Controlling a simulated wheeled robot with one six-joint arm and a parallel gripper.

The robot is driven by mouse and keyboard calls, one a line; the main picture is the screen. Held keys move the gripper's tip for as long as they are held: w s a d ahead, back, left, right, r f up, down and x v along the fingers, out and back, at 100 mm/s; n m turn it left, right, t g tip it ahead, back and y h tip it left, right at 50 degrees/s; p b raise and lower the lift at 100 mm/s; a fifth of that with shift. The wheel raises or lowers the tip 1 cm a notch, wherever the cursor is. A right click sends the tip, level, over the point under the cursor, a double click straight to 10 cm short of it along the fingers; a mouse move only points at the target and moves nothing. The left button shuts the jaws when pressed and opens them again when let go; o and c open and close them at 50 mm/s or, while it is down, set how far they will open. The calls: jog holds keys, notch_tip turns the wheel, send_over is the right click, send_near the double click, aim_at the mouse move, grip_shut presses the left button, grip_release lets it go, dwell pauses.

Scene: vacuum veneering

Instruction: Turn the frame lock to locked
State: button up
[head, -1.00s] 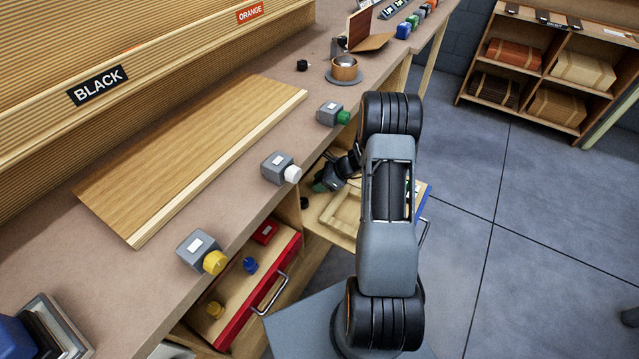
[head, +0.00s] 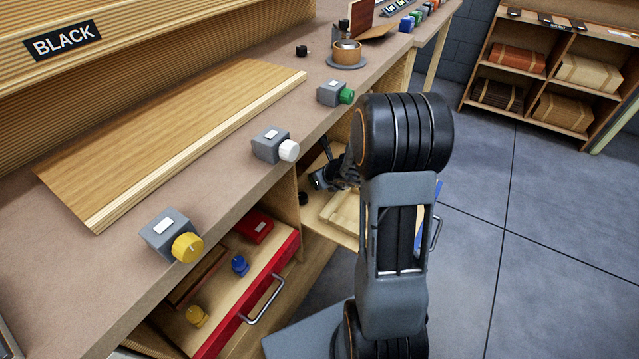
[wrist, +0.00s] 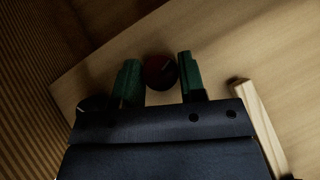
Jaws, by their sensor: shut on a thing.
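My gripper (head: 324,178) is down in the open right-hand drawer under the bench, partly hidden behind my own arm in the head view. In the wrist view its two green fingers (wrist: 159,70) stand on either side of a small dark red round knob (wrist: 162,77) and are shut on it. The knob's marking is too dark to read, so I cannot tell which way it is turned. The knob is hidden in the head view.
A pale wooden frame (head: 345,212) lies in the same drawer, with a black knob (head: 303,199) at its left. The red-fronted drawer (head: 228,342) stands open with blue and yellow knobs inside. Yellow, white and green dials line the bench edge (head: 215,200).

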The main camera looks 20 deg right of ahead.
jog(key=shift+m+h+b, duration=0.3)
jog(key=shift+m+b, duration=0.1)
jog(key=o, duration=0.9)
jog(key=p+v, duration=0.6)
jog(key=v, duration=0.6)
jog(key=shift+s+r, duration=0.2)
jog(key=shift+r, duration=0.1)
jog(key=shift+s+d+r, duration=0.1)
jog(key=shift+s+r, duration=0.2)
jog(key=shift+s, duration=0.2)
